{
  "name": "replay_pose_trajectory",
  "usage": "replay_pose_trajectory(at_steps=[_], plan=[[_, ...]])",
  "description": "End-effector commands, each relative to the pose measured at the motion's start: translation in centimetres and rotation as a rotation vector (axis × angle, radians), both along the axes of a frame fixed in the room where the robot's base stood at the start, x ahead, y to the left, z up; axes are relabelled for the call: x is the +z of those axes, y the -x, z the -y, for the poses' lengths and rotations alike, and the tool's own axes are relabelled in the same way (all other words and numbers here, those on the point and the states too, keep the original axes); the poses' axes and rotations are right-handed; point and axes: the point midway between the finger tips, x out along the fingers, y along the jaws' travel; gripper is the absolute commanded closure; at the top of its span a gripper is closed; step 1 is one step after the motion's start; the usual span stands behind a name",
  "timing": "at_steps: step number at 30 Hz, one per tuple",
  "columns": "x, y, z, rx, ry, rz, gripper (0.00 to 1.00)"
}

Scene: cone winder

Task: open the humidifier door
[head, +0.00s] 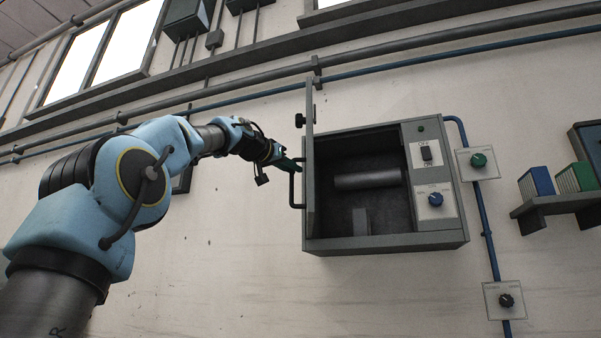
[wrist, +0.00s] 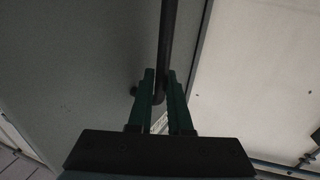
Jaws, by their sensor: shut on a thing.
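The humidifier (head: 385,241) is a grey box on the wall in the head view. Its door (head: 310,160) stands swung out at the left side, seen nearly edge-on, and the inside of the box shows. A dark bar handle (head: 292,190) is on the door's outer face. My gripper (head: 291,163) is at the upper part of this handle. In the wrist view, the green fingers of my gripper (wrist: 160,90) are on either side of the dark handle (wrist: 168,40), shut on it. The grey door panel (wrist: 80,70) fills the left of that view.
Inside the box are a grey cylinder (head: 368,180) and a small upright block (head: 361,221). A shelf (head: 560,204) with blue and green items is at the right. Pipes run above.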

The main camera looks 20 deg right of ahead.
Motion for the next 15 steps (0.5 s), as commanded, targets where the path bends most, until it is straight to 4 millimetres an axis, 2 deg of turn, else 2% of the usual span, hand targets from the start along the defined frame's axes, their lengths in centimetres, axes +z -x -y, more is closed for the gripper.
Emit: replay_pose_trajectory(at_steps=[1,6,15], plan=[[0.1,-0.7,-0.7,-0.016,0.008,0.0,1.0],[0.2,-1.6,-2.1,-0.09,0.008,0.001,1.0],[0.2,-2.9,-3.6,-0.184,0.006,0.001,1.0]])
